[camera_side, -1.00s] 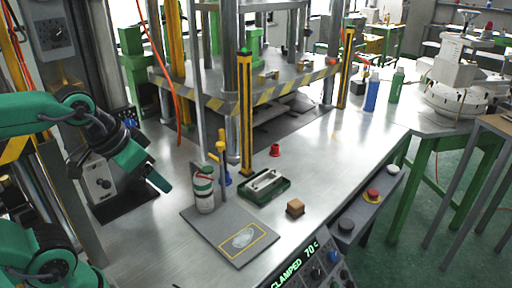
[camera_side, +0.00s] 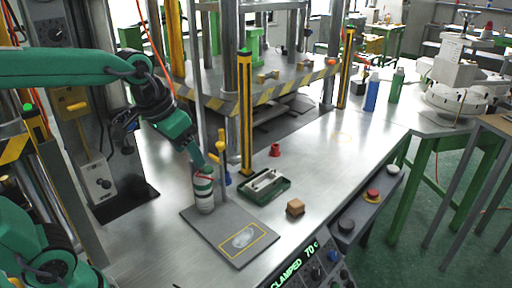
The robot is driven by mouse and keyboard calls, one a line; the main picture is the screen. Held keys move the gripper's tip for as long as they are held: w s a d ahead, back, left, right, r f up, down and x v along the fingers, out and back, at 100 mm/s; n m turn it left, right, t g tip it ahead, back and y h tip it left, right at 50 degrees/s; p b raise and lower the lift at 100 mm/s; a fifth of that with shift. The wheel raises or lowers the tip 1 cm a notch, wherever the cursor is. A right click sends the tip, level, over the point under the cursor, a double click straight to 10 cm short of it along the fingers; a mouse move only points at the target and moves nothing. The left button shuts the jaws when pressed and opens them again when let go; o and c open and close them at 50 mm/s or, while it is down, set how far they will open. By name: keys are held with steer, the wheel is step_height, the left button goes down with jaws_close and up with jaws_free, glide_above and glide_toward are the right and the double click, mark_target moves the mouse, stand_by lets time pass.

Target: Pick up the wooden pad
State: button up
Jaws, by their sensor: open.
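The wooden pad (camera_side: 295,207) is a small brown block lying on the steel table, right of the green tray and near the table's front edge. My gripper (camera_side: 201,163) is open, pointing down and to the right. Its fingertips are at the top of the white and green canister in the picture; I cannot tell whether they touch it. The pad is well to the right of my gripper and fully in view, with nothing over it.
The canister (camera_side: 203,192) stands on a grey plate (camera_side: 210,232) with a yellow outline. A green tray (camera_side: 247,193) with metal parts and a red piece (camera_side: 274,150) are close by. A yellow post (camera_side: 246,110) rises behind. The table right of the pad is clear.

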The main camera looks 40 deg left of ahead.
steer(key=w+d+g, duration=0.1)
steer(key=w+d, duration=0.1)
steer(key=w, duration=0.7)
steer(key=m+g, duration=0.2)
steer(key=g, duration=0.1)
glide_above(296, 203)
step_height(296, 203, down, 18)
steer(key=shift+f, duration=0.15)
steer(key=shift+w+f, duration=0.1)
steer(key=shift+f, duration=0.25)
steer(key=shift+f, duration=0.1)
steer(key=shift+f, duration=1.25)
steer(key=shift+f, duration=2.55)
